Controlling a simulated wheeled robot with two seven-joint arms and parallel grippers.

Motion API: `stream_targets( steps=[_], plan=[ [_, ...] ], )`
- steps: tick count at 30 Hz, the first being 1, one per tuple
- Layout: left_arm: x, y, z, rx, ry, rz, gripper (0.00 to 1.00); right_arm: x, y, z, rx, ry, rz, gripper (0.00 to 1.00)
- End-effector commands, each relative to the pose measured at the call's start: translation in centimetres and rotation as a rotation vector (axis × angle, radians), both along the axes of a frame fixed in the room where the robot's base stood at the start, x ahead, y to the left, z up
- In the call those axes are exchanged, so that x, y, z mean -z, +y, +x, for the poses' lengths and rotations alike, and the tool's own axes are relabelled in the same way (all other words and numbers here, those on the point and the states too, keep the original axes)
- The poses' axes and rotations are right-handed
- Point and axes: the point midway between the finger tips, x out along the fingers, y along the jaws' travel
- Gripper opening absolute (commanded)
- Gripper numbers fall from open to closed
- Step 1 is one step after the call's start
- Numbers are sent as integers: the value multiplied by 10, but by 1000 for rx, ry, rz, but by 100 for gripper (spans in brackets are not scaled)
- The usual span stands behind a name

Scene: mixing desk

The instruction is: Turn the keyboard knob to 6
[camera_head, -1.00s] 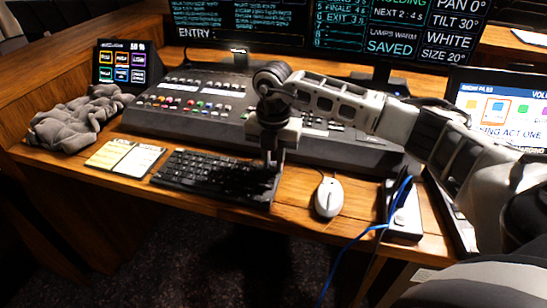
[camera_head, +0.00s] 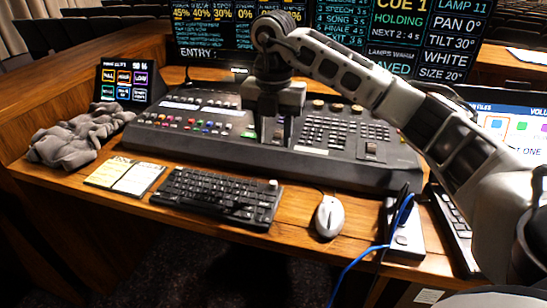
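The black keyboard (camera_head: 215,197) lies on the wooden desk in front of the mixing desk. A small pale round knob (camera_head: 273,184) sits at its far right corner; its setting is too small to read. My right gripper (camera_head: 276,138) points down, beyond the knob in the picture, in front of the mixing desk's panel, and is clear of the keyboard. Its two fingers look apart with nothing between them. My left gripper is not in view.
The mixing desk (camera_head: 215,148) fills the back of the table. A white mouse (camera_head: 329,216) and a box with a blue cable (camera_head: 405,240) stand to the right. Screens stand behind.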

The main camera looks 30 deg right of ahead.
Motion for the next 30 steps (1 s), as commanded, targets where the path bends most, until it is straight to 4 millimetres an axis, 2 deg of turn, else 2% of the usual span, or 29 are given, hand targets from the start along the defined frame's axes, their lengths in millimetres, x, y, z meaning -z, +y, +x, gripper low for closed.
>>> stream_targets(
  steps=[3, 10, 26, 28, 30],
  plan=[
    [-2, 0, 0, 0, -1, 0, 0, -23, 0, 1, 0, -3, 1, 40],
    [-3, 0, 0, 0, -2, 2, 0, -40, 0, 0, 0, 1, 1, 40],
    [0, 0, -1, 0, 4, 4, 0, -40, 0, 0, -1, 1, 1, 40],
    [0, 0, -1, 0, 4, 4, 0, -37, 4, 0, -13, 2, 14, 40],
    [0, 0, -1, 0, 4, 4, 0, -27, 17, -1, -57, 8, 58, 40]
  ],
)
